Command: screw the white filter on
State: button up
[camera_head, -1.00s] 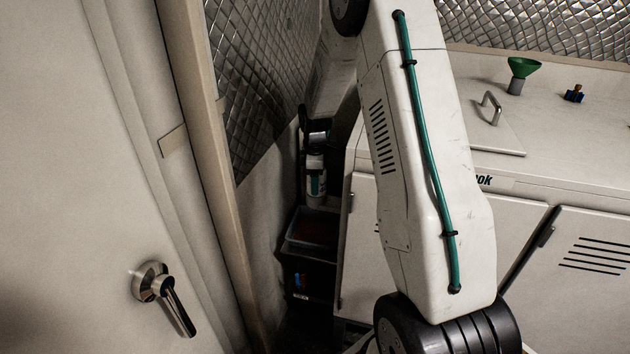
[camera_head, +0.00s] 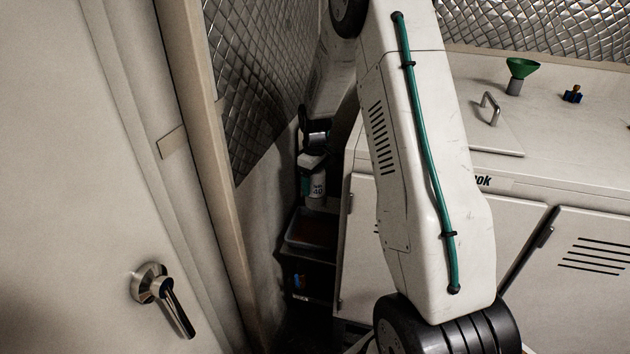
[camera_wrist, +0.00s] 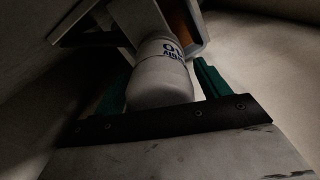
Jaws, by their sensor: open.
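The white filter (camera_head: 317,187) is a small upright cylinder with dark printing, in the narrow corner between the wall and the white cabinet. In the wrist view the filter (camera_wrist: 160,85) stands between the two green fingers of my gripper (camera_wrist: 161,78). The fingers are open, one on each side of it; whether either touches it I cannot tell. In the head view my gripper (camera_head: 312,178) reaches down around the filter from above. The filter's far end meets a grey bracket (camera_wrist: 185,22) in the wrist view; the joint between them is unclear.
A dark tray (camera_head: 310,232) is below the filter. The white cabinet (camera_head: 358,240) stands close on the right, the quilted wall (camera_head: 262,85) on the left. A door with a lever handle (camera_head: 160,290) is at left. A green funnel (camera_head: 522,68) stands on the cabinet top.

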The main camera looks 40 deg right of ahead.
jog(key=n, duration=0.8)
jog(key=shift+a, duration=0.15)
jog(key=n, duration=0.7)
jog(key=shift+s, duration=0.1)
jog(key=c, duration=1)
jog(key=shift+o, duration=0.2)
jog(key=m, duration=0.7)
jog(key=shift+w, duration=0.2)
jog(key=m, duration=0.4)
jog(key=shift+w+r, duration=0.1)
jog(key=m, duration=0.4)
jog(key=shift+w, duration=0.1)
